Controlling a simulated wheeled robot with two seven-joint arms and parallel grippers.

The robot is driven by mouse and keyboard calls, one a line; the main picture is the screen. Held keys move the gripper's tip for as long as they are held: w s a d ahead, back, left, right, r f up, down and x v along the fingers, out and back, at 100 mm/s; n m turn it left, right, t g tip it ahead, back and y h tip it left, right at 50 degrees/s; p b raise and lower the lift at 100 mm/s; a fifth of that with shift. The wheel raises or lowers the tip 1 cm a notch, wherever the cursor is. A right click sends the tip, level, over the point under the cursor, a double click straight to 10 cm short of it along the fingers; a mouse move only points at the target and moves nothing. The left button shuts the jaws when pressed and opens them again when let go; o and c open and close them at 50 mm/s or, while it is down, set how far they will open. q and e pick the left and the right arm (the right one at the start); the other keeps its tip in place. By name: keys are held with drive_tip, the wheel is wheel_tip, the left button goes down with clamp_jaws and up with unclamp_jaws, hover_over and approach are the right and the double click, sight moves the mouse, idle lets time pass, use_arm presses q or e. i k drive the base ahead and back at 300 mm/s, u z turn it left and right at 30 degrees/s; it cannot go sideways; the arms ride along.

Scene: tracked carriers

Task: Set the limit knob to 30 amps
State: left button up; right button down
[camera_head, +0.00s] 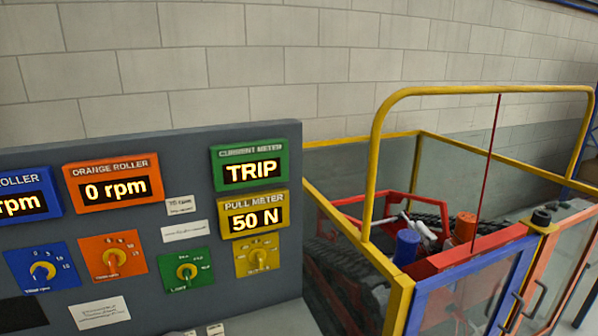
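The limit knob (187,271) is a small yellow dial on a green plate on the grey control panel. The lettering under it appears to read LIMIT, and its scale marks are too small to read surely. Its exact setting cannot be told. Above it to the right, the green current meter (250,165) shows TRIP. Neither of my grippers is in view, and nothing covers the knob.
The panel also bears an orange roller meter (113,184) at 0 rpm, a pull meter (253,215) at 50 N and similar blue, orange and yellow dials. A yellow-railed enclosure (373,150) with rollers and a tracked carrier stands at right.

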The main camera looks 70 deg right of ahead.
sight(187, 273)
drive_tip(key=z, duration=2.15)
